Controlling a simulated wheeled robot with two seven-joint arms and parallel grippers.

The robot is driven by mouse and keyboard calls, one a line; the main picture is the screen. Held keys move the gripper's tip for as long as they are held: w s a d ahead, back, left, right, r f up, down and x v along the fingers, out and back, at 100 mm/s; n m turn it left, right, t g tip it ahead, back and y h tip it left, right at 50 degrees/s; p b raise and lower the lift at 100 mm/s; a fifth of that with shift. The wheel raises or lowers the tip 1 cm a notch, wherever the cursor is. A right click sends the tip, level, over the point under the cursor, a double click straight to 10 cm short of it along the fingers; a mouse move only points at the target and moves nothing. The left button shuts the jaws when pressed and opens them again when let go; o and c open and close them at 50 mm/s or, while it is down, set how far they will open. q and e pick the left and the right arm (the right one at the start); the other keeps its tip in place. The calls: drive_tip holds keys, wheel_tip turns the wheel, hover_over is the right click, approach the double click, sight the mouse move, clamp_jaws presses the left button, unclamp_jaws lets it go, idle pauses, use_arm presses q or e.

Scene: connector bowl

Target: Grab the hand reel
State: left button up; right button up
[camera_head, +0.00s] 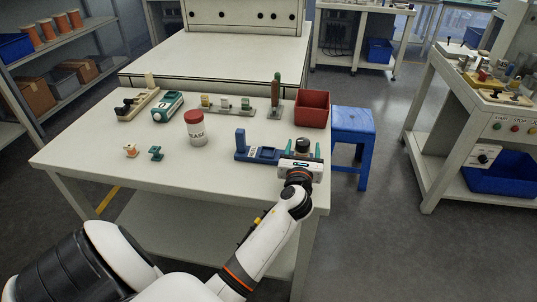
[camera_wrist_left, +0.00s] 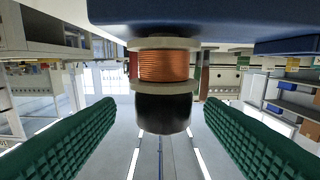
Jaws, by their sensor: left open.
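The hand reel, a spool of copper-coloured wire between pale flanges with a black end, stands upright at the right front of the table; its dark top (camera_head: 302,144) shows in the head view. In the left wrist view, which looks inverted, the reel (camera_wrist_left: 163,66) is in the middle. My left gripper (camera_head: 303,150) is open at the reel, its green fingers on either side. In the wrist view there are gaps between the fingers (camera_wrist_left: 160,106) and the reel. The gripper hides the reel's lower part in the head view. My right gripper is not in view.
A blue fixture (camera_head: 262,155) lies just left of the reel. A white jar with a red lid (camera_head: 196,128), small orange and green parts (camera_head: 156,153), a red bin (camera_head: 312,109) and a green-handled tool (camera_head: 276,95) stand on the table (camera_head: 90,160). Its front left is clear.

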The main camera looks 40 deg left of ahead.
sight(303, 140)
use_arm(q)
drive_tip(key=x, duration=0.4)
drive_tip(key=shift+w+a+f, duration=0.1)
drive_tip(key=shift+a, duration=0.15)
clamp_jaws()
